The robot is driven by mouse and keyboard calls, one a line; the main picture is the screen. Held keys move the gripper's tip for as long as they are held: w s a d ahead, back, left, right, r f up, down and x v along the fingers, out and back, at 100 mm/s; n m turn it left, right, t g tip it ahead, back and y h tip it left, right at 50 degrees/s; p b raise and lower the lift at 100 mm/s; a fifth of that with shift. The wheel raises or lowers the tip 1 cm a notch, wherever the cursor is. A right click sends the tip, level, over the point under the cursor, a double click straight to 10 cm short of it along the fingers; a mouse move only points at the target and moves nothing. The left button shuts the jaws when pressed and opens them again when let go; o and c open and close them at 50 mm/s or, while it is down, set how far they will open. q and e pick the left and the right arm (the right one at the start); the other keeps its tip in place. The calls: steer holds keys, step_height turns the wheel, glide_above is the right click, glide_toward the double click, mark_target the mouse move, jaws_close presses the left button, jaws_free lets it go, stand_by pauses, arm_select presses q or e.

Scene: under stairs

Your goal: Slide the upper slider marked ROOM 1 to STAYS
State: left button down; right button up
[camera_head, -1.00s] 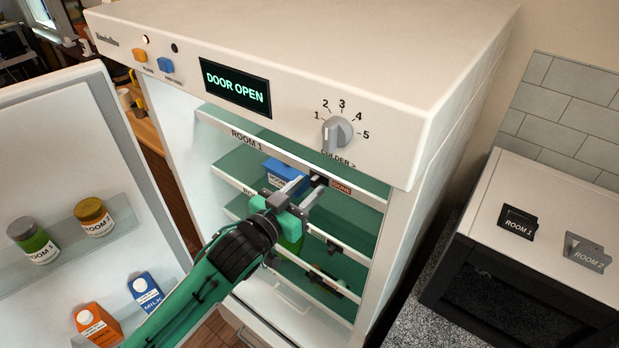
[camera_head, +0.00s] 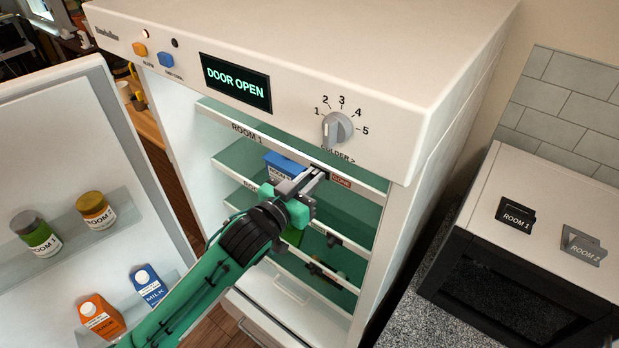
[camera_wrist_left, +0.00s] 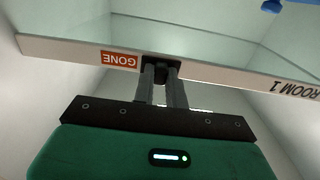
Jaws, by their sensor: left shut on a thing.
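The upper rail (camera_head: 262,143) runs across the top of the open fridge, with ROOM 1 at its left and a red GONE label (camera_head: 342,181) towards its right. In the left wrist view the rail (camera_wrist_left: 60,46) appears upside down, and the black slider (camera_wrist_left: 160,62) sits right beside the GONE label (camera_wrist_left: 121,59). My left gripper (camera_head: 316,174) is at this slider, its two fingers shut on it in the wrist view. The gripper mostly hides the slider in the head view. I cannot read a STAYS label in either view. My right gripper is not in view.
The fridge door (camera_head: 75,160) stands open at the left, with jars and cartons on its shelves. A lower rail with its own dark slider (camera_head: 333,240) runs below. The control panel overhangs closely above.

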mark_target(343, 181)
arm_select(q)
steer(key=s+d, duration=0.1)
steer(key=d, duration=0.1)
steer(key=s+d, duration=0.2)
steer(key=shift+s+d+p, duration=0.2)
steer(key=shift+d+p, duration=0.05)
steer(key=shift+p, duration=0.15)
steer(key=shift+w, duration=0.1)
steer(key=c, duration=1.4)
jaws_free()
steer(key=shift+d, duration=0.1)
steer(key=shift+s+a+f, duration=0.1)
steer(key=shift+s+a, duration=0.15)
steer(key=shift+s, duration=0.05)
steer(key=b+v, duration=0.5)
steer(key=v, duration=0.8)
